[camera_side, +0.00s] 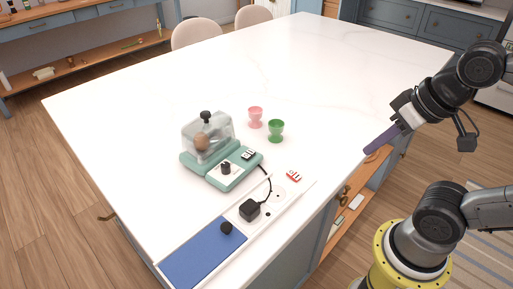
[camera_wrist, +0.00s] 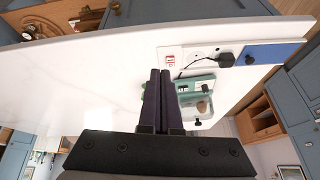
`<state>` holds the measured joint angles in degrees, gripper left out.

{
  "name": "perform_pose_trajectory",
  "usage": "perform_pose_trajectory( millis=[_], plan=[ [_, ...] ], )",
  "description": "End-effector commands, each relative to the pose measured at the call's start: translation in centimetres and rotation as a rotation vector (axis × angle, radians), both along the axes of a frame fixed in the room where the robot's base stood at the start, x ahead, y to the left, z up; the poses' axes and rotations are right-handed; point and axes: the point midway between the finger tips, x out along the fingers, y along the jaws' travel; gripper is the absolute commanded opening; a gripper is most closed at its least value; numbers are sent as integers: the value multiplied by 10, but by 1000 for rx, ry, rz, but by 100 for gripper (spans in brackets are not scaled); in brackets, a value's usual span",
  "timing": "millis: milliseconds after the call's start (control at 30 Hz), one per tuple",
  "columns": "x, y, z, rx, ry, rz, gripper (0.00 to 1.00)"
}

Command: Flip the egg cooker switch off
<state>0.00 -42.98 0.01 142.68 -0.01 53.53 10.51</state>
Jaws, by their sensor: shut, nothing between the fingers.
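The egg cooker (camera_side: 190,156) is a teal appliance with a clear lid, a brown egg inside and a black lid knob. Its front base carries a black dial (camera_side: 226,168) and a small black-and-white rocker switch (camera_side: 248,154). In the wrist view the egg cooker (camera_wrist: 196,87) lies just right of my fingers, partly hidden by them; its switch position is too small to tell. My gripper (camera_side: 368,150) is shut and empty. It is at the counter's right edge, well apart from the cooker. Its purple fingers (camera_wrist: 160,72) also show in the wrist view.
A white socket strip (camera_side: 280,191) runs along the counter's front edge, with a red switch (camera_side: 293,175), black plug (camera_side: 250,210) and blue panel (camera_side: 203,256). A cord joins plug and cooker. Pink (camera_side: 255,116) and green (camera_side: 276,130) egg cups stand behind. The far counter is clear.

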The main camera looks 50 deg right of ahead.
Motion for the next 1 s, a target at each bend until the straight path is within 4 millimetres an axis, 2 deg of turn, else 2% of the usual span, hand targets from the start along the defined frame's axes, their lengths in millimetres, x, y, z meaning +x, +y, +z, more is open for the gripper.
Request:
perform_pose_trajectory(
  millis=[133,267,500,633,767,1000],
  plan=[
    [11,0,29,112,-6,-221,0],
    [33,1,57,213,25,-430,0],
    [95,9,96,357,119,-808,0],
    [133,15,104,397,170,-974,0],
    [171,23,103,414,218,-1111,0],
    [238,40,79,390,299,-1265,0]
  ],
)
